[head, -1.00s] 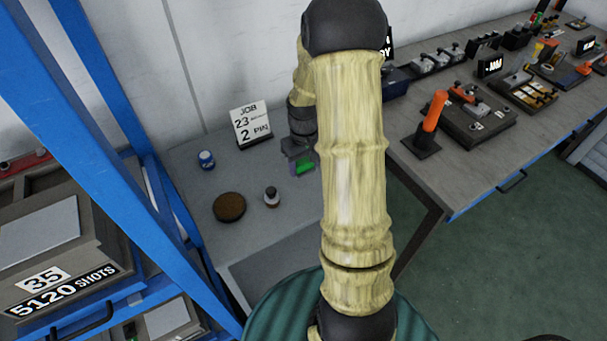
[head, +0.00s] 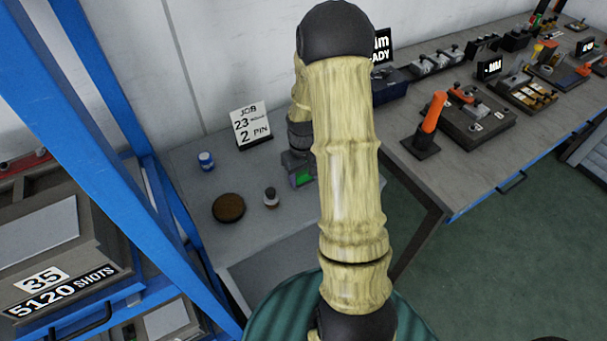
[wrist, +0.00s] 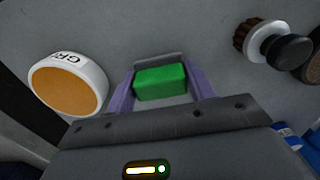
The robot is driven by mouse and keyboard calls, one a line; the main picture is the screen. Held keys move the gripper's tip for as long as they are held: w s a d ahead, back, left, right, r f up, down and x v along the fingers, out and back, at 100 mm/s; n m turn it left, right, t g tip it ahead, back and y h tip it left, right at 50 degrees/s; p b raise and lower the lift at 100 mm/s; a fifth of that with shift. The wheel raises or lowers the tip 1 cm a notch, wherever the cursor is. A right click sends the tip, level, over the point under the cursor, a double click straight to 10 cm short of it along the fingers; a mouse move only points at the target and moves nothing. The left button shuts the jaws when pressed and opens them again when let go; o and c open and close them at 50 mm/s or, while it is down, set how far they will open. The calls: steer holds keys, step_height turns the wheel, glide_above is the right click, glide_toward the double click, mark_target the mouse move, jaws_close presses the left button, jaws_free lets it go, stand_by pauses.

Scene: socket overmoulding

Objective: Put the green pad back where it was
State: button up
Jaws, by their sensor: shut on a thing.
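The green pad (wrist: 160,82) is a small block between the two purple fingers of my gripper (wrist: 161,90) in the wrist view. My gripper is shut on it. In the head view the green pad (head: 301,179) shows as a small patch just left of my arm, below my gripper (head: 299,170), over the grey bench (head: 190,180). I cannot tell whether the pad touches the bench top.
A white round tub (wrist: 68,88) with orange contents and partly hidden lettering stands left of the gripper in the wrist view. A dark-capped bottle (head: 271,197), a brown disc (head: 228,207), a blue-and-white jar (head: 206,160) and a job sign (head: 249,127) stand on the bench.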

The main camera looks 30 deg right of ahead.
mark_target(303, 173)
steer(key=o, duration=1)
steer(key=shift+f, duration=0.1)
steer(key=shift+o, duration=0.2)
step_height(303, 173, up, 12)
steer(key=p, duration=0.1)
steer(key=s+a+r+t, duration=0.2)
steer(key=s+a+r, duration=0.1)
steer(key=s+a, duration=0.9)
steer(key=shift+a+r+t, duration=0.2)
steer(key=shift+a+t, duration=0.1)
steer(key=shift+a, duration=0.45)
steer(key=shift+s, duration=0.1)
